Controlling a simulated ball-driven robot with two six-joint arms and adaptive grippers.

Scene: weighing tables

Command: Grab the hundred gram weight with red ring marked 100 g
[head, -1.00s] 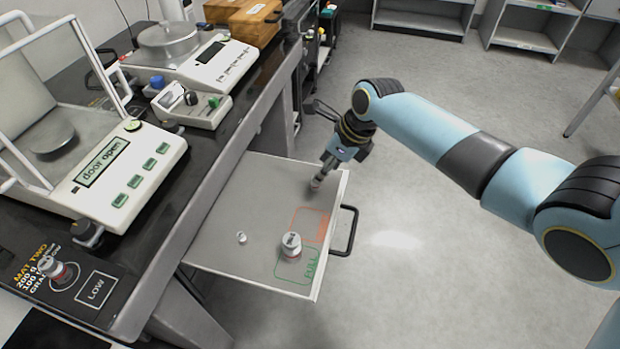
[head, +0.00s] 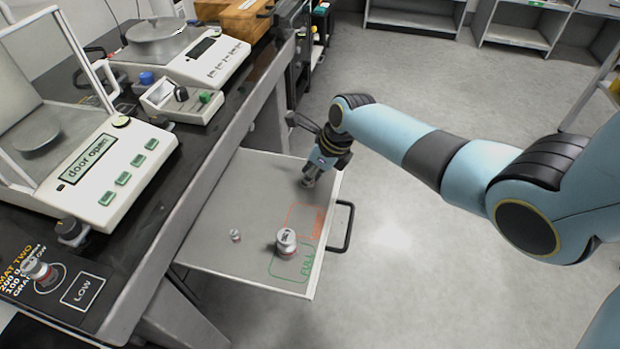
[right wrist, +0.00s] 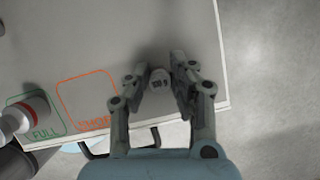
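My right gripper (head: 309,181) points down over the far right part of the grey drawer (head: 215,215). In the right wrist view its fingers stand apart on either side of a small grey weight (right wrist: 160,77). I cannot read this weight's marking or tell whether a finger touches it. A larger silver weight with a red ring (head: 286,243) stands by the green FULL outline; it also shows in the right wrist view (right wrist: 20,117). A small weight (head: 235,235) stands left of it. Another red-ringed weight (head: 37,271) stands on the mat at left. My left gripper is out of view.
A balance reading "door open" (head: 100,165) and a second balance (head: 200,55) stand on the black bench. A small control box (head: 182,100) is between them. The drawer has a black handle (head: 347,228) and an orange outline (head: 304,222). Floor to the right is clear.

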